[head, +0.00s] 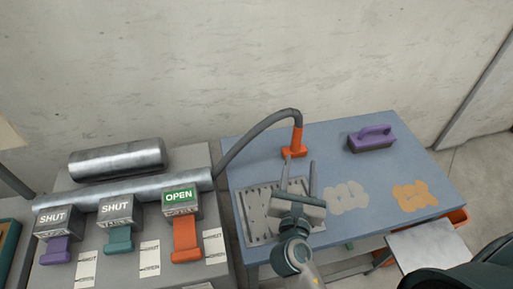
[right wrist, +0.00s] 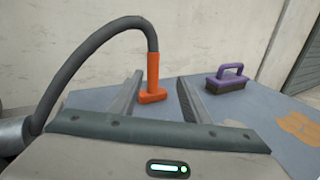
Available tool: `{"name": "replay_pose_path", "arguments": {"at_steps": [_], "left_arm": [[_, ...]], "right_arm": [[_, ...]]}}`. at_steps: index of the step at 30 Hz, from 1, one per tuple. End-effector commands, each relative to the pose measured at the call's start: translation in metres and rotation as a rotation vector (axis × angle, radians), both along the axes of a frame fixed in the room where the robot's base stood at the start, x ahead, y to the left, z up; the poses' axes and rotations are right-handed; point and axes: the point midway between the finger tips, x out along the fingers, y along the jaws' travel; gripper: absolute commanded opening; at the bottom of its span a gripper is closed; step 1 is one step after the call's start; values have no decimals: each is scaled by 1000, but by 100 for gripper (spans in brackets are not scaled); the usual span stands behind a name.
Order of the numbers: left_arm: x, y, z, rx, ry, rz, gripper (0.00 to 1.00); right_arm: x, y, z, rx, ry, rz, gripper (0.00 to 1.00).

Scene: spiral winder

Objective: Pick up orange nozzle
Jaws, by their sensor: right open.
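The orange nozzle (head: 297,142) stands upright on the blue table with its wider foot down, at the end of a grey hose (head: 258,130). It also shows in the right wrist view (right wrist: 153,82), between the two fingers and beyond them. My right gripper (head: 299,167) is open and empty, with its fingers spread and pointing toward the nozzle. The right wrist view shows its two fingers (right wrist: 160,90) apart, with no contact on the nozzle visible. My left gripper is not in view.
A purple-handled brush (head: 371,139) sits right of the nozzle. A slotted grey tray (head: 258,215) lies under my right gripper. Pale and orange patches (head: 412,196) mark the blue table (head: 330,155). A metal pipe (head: 130,190) with SHUT, SHUT and OPEN valves stands left.

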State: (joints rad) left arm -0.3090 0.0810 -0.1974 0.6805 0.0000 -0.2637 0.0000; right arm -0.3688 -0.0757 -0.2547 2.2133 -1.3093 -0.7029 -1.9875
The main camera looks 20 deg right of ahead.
Motion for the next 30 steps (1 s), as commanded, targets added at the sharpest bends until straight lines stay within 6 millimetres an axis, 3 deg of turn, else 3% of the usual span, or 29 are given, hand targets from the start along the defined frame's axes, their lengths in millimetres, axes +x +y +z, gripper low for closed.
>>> {"name": "replay_pose_path", "arguments": {"at_steps": [4, 19, 30], "left_arm": [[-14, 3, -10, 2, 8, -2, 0], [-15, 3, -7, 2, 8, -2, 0], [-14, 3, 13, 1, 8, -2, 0]], "right_arm": [[4, 7, 2, -93, 12, 16, 44], [10, 4, 4, -105, 12, 18, 44], [60, -20, 6, -106, 11, 17, 44]]}}
